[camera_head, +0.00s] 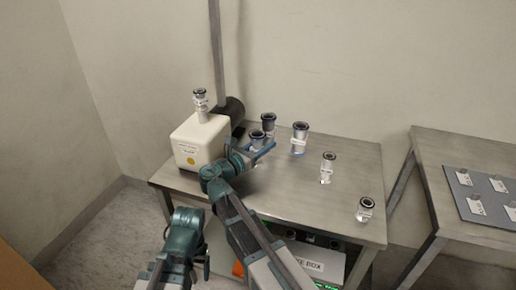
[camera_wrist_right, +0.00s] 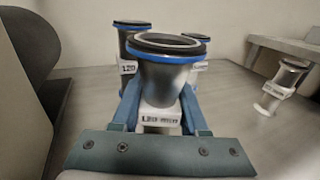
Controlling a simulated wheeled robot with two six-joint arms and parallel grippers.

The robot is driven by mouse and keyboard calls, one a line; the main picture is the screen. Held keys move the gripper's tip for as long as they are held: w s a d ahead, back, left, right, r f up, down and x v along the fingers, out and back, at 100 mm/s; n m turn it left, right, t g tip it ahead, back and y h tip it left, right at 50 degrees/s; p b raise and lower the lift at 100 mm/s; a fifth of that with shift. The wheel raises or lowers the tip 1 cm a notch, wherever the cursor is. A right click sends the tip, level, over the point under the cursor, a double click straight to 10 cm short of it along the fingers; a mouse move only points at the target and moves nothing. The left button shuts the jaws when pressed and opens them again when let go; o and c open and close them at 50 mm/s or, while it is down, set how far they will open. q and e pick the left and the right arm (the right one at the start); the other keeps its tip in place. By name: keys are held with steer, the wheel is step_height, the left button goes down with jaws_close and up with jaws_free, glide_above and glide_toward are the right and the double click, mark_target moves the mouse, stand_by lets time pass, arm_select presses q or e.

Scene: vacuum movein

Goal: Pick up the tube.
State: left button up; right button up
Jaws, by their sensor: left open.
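A metal tube with a dark rim and blue ring (camera_wrist_right: 168,78) fills the middle of the right wrist view, upright, its white label at the bottom. It also shows in the head view (camera_head: 257,138) on the metal table. My right gripper (camera_head: 259,157) is at this tube, one blue finger on each side of it in the right wrist view (camera_wrist_right: 160,105). Whether the fingers press on it cannot be told. Another blue-ringed tube (camera_head: 268,122) stands close behind. My left gripper (camera_head: 187,245) is open and empty, low in front of the table.
A white pump box (camera_head: 190,145) with a fitting (camera_head: 200,100) on top stands at the table's left. More tubes stand to the right (camera_head: 299,138), (camera_head: 328,168), (camera_head: 365,208). A second table (camera_head: 450,145) with a grey board (camera_head: 477,200) is at the far right.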

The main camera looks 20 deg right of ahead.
jaws_close()
steer(key=shift+r, duration=0.15)
